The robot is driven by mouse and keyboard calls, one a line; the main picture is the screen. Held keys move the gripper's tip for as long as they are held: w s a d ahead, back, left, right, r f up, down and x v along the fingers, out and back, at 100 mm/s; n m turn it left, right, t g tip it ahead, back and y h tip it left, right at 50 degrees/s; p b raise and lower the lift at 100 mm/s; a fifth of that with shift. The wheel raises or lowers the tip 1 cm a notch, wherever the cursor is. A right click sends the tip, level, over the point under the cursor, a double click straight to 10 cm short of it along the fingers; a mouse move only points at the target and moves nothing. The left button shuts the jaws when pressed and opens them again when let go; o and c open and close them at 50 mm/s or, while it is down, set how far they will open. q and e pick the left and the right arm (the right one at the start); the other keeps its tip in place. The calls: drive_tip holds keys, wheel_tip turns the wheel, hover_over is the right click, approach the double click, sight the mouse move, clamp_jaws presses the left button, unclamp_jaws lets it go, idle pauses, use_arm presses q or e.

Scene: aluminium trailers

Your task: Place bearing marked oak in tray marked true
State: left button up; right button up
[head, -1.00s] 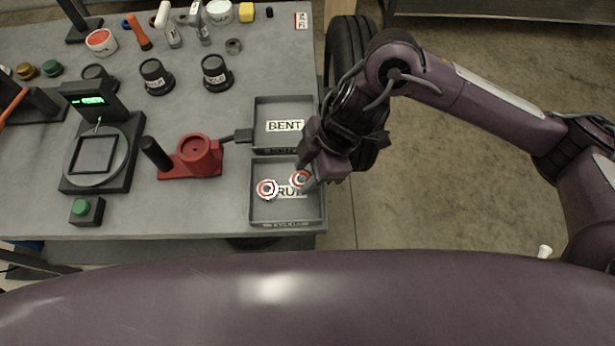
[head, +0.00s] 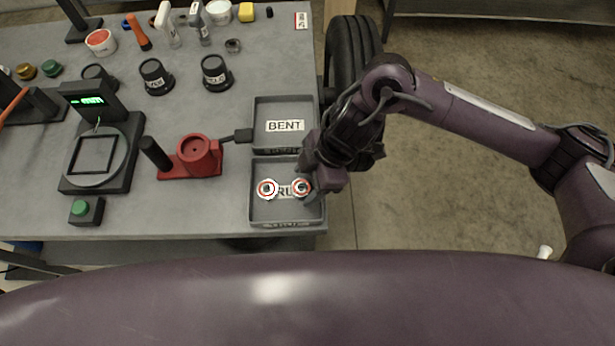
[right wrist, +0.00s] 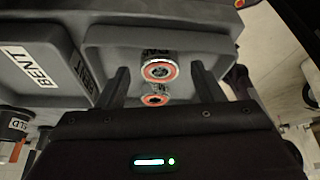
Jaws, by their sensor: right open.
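The tray marked TRUE (head: 287,218) is grey and sits at the bench's front right corner. Two round bearings with red rings lie in it, a left bearing (head: 267,188) and a right bearing (head: 301,187), partly covering its label. Both also show in the right wrist view, the right bearing (right wrist: 160,70) upper and the left bearing (right wrist: 154,99) lower. I cannot read an oak mark on either. My right gripper (head: 308,182) is over the tray's right side. Its fingers (right wrist: 160,66) are open, with the right bearing showing between the tips, not gripped. My left gripper is not in view.
The tray marked BENT (head: 285,108) adjoins behind and looks empty. A red fixture (head: 198,157) and a scale with a green display (head: 95,155) stand to the left. Dark cups (head: 215,72) and bottles stand behind. Floor and a tyre (head: 350,60) lie right of the bench.

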drive_tip(key=s+v, duration=0.1)
drive_tip(key=v, duration=1.1)
drive_tip(key=shift+w+r+p, duration=0.2)
drive_tip(key=shift+w+p, duration=0.15)
drive_tip(key=shift+w, duration=0.1)
drive_tip(key=shift+a, duration=0.1)
